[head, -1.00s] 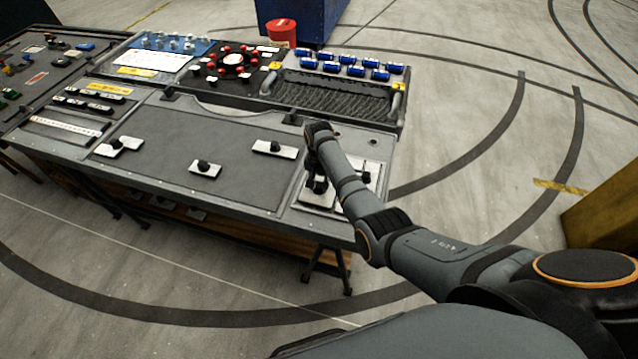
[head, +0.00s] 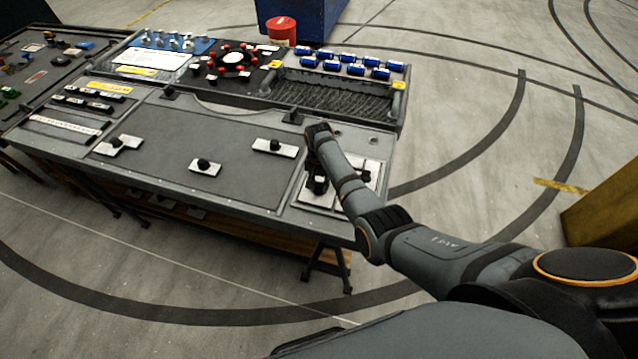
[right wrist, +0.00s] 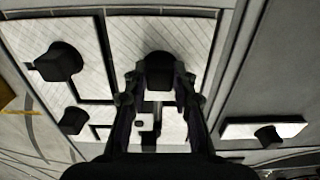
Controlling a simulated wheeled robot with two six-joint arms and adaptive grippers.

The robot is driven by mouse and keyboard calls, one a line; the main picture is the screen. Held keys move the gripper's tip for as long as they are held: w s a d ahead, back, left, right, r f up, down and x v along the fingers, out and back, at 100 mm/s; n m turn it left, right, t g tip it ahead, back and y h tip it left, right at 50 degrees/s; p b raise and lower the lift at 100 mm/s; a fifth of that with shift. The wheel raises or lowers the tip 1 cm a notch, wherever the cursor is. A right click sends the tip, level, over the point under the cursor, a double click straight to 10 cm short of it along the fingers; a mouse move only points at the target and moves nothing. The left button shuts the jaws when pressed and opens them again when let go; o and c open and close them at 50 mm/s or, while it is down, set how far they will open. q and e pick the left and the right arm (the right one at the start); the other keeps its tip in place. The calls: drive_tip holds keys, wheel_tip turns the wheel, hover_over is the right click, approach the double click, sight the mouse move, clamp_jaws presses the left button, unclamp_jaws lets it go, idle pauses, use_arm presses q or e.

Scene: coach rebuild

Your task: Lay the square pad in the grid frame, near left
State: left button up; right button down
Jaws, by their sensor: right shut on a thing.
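My right gripper (head: 317,183) is over the right end of the bench, shut on the dark knob of the square pad. In the right wrist view the fingers (right wrist: 160,82) close around this knob, and the pale, hatched square pad (right wrist: 190,38) shows under it. The pad is at the near left opening of the grid frame (right wrist: 229,60), level with its neighbours as far as I can see. Whether it rests fully on the bottom is hard to tell. My left gripper is not in view.
Other knobbed pads (right wrist: 30,40) sit in the frame beside the held one. Loose white pads with knobs (head: 275,147) and (head: 205,167) lie on the grey bench panel (head: 230,135). A tray of blue cylinders (head: 345,65) and a red tub (head: 282,30) stand behind.

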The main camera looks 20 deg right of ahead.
drive_tip(key=c, duration=1)
unclamp_jaws()
drive_tip(key=shift+r, duration=0.1)
drive_tip(key=shift+r+p, duration=0.95)
drive_tip(key=shift+p, duration=0.25)
drive_tip(key=o, duration=0.4)
